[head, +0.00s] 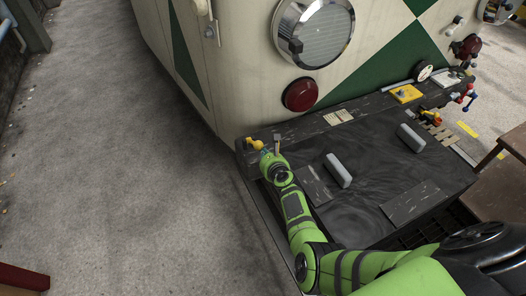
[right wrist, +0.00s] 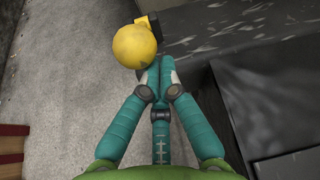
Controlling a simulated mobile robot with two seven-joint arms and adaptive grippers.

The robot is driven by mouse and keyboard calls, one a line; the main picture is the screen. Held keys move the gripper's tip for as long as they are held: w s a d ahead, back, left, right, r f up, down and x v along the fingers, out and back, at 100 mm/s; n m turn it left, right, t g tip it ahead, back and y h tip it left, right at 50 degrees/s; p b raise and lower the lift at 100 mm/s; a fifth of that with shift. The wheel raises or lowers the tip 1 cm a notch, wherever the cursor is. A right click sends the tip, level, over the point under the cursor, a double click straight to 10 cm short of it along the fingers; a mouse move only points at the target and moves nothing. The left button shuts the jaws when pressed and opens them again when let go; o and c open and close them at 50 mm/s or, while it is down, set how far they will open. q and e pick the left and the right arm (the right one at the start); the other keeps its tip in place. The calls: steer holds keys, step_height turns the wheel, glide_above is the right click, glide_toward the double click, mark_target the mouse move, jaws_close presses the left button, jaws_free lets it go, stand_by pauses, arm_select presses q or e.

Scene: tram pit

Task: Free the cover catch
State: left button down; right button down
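A round yellow knob (right wrist: 138,47), with a yellow and black mount (right wrist: 150,24) behind it, looks like the cover catch. It sits at the left end of the dark shelf under the tram front, and the knob also shows small in the head view (head: 253,144). My right gripper (right wrist: 161,66) has its teal fingers drawn together, with the tips right beside the knob's lower right. The knob is not between them, and I cannot tell whether they touch it. In the head view the right gripper (head: 266,152) is small and partly hidden by its own wrist. My left gripper is not in view.
The dark cover (head: 370,165) carries two grey handles (head: 338,171) (head: 411,138). A short upright grey piece (head: 277,143) stands close to my right gripper. The tram front (head: 235,60) rises behind. Brown steps or benches (head: 497,190) are at right. Bare floor lies at left.

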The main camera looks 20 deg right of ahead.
steer(key=shift+w+r+p, duration=0.5)
steer(key=shift+r+p, duration=0.25)
steer(key=shift+r, duration=0.15)
steer(key=shift+w+r+p, duration=0.5)
steer(key=shift+r+p, duration=0.2)
steer(key=shift+r, duration=0.15)
steer(key=shift+w+r, duration=0.1)
steer(key=shift+r, duration=0.05)
